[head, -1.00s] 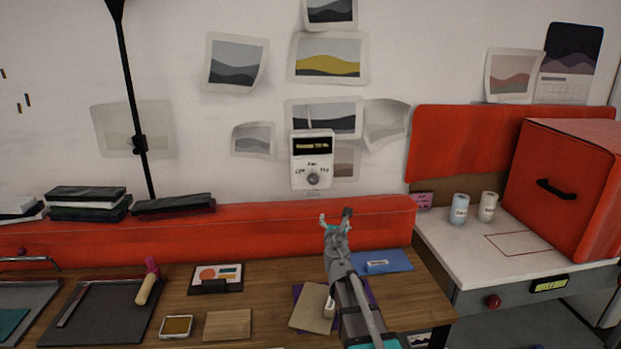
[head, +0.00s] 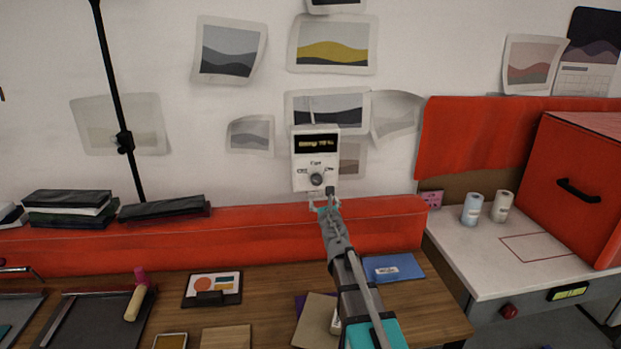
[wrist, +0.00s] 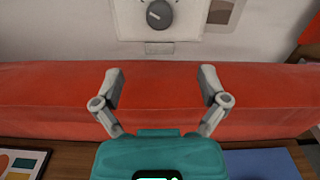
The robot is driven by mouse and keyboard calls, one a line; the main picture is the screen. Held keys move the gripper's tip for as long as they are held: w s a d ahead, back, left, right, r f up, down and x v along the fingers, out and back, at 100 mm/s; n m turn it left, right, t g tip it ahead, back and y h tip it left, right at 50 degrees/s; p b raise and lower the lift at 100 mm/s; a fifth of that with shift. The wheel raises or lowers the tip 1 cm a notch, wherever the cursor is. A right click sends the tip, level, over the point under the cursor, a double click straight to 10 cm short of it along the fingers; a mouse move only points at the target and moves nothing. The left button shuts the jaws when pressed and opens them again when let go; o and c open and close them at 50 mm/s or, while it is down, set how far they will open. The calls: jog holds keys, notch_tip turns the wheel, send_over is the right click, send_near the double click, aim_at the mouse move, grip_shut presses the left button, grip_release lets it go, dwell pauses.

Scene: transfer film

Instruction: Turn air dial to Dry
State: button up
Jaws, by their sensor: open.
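The air dial is a round dark grey knob (head: 317,179) on a white wall unit (head: 301,180) with a small lit display (head: 316,144) above it. Small labels sit around the knob, too blurred to read surely. In the wrist view the knob (wrist: 159,14) is at the top centre, with a pale pointer line set at a slant. My gripper (head: 324,205) is just below the unit in the head view. In the wrist view my gripper (wrist: 161,85) has its two fingers wide apart and empty, below the knob and apart from it.
A red padded ledge (head: 240,228) runs along the wall below the unit. The wooden table (head: 262,285) holds a blue folder (head: 393,268), a board and papers. Prints hang around the unit. A white counter (head: 480,250) with two canisters and a red box (head: 580,190) stands right.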

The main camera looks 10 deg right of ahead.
aim_at(317, 182)
jog(key=shift+w+d, duration=0.15)
jog(key=shift+w, duration=0.15)
jog(key=shift+w, duration=0.1)
jog(key=w, duration=1.3)
jog(key=shift+w, duration=0.3)
jog(key=c, duration=1.1)
jog(key=shift+c, duration=0.2)
